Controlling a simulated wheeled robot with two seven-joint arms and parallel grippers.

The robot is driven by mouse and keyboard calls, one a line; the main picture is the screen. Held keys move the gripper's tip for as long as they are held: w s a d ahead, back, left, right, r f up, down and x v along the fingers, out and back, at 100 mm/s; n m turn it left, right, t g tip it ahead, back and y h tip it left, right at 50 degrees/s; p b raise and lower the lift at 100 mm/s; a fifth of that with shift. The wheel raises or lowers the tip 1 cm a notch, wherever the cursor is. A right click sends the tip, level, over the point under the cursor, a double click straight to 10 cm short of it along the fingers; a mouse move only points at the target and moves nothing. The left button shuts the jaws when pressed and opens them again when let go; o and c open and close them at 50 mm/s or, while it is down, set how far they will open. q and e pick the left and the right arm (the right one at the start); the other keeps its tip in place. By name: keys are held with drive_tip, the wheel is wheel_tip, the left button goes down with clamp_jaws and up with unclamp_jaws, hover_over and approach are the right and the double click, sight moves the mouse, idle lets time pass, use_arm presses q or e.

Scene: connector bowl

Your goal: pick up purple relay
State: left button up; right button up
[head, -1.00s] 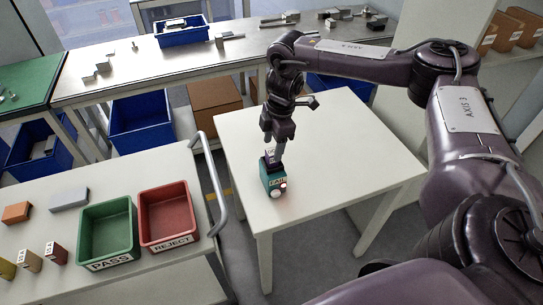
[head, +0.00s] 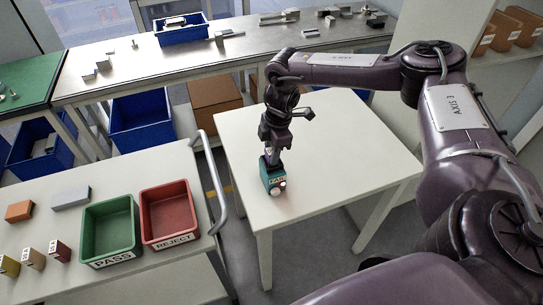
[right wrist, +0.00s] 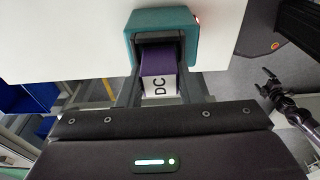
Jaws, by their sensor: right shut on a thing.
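The purple relay (right wrist: 158,64) has a white label reading DC. In the right wrist view it sits between the fingers of my right gripper (right wrist: 158,88), which is shut on it. Its far end is at the slot of a teal tester box (right wrist: 150,22); whether it is still seated there I cannot tell. In the head view the teal box (head: 272,181) stands on the white table, with my right gripper (head: 273,157) pointing down right above it. The fingers mostly hide the relay there. My left gripper (right wrist: 267,83) shows small at the right of the right wrist view.
A green PASS bin (head: 108,256) and a red REJECT bin (head: 168,242) stand on the cart at left, beside several small blocks. A metal cart handle (head: 216,185) rises between cart and table. The white table (head: 340,150) is clear right of the box.

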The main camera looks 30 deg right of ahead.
drive_tip(key=shift+r, duration=0.1)
wheel_tip(320, 180, up, 8)
drive_tip(key=shift+w+r+b, duration=0.1)
drive_tip(key=shift+r+b, duration=0.1)
drive_tip(key=shift+b, duration=0.8)
wheel_tip(320, 180, up, 12)
drive_tip(key=p, duration=0.3)
drive_tip(key=shift+f+p, duration=0.25)
drive_tip(key=shift+p, duration=0.05)
